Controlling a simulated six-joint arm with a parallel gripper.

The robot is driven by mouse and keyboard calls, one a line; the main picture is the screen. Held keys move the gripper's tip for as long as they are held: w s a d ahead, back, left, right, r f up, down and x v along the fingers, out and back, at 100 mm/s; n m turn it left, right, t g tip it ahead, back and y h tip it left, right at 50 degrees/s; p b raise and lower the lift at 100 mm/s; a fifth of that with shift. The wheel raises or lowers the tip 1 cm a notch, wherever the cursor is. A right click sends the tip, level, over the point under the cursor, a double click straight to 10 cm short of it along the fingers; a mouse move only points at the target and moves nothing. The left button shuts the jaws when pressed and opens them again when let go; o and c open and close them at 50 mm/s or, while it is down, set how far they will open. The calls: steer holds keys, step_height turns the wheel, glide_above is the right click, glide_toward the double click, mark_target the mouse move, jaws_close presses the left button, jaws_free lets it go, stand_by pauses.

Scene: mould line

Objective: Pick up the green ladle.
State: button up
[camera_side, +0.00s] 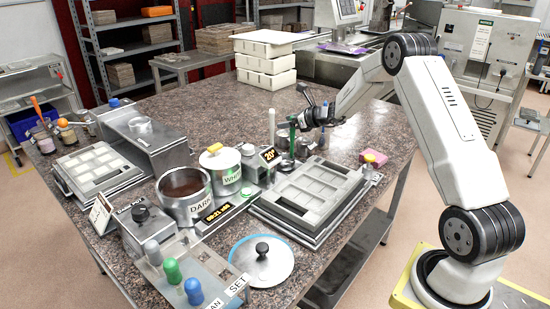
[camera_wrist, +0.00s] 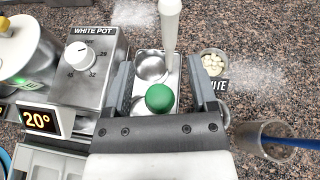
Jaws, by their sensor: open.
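The green ladle (camera_side: 292,137) stands upright by the back of the pot row in the side view, beside a pale-handled ladle (camera_side: 271,125). In the wrist view the green ladle's round handle end (camera_wrist: 160,97) faces the camera, above a metal tray with round bowls (camera_wrist: 174,115). My gripper (camera_side: 309,112) is at the green ladle in the side view. In the wrist view my gripper (camera_wrist: 161,75) is open, with one finger on each side of the green handle and visible gaps to both. The ladle's lower part is hidden below its handle end.
The pale handle (camera_wrist: 170,22) rises just beyond the fingers. The white pot's control box (camera_wrist: 90,65) is close on the left. A small bowl of white pieces (camera_wrist: 213,63) and a cup with a blue-handled tool (camera_wrist: 262,140) are on the right. A mould (camera_side: 310,185) lies in front.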

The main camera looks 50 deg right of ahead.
stand_by(0.3)
jaws_close()
stand_by(1.3)
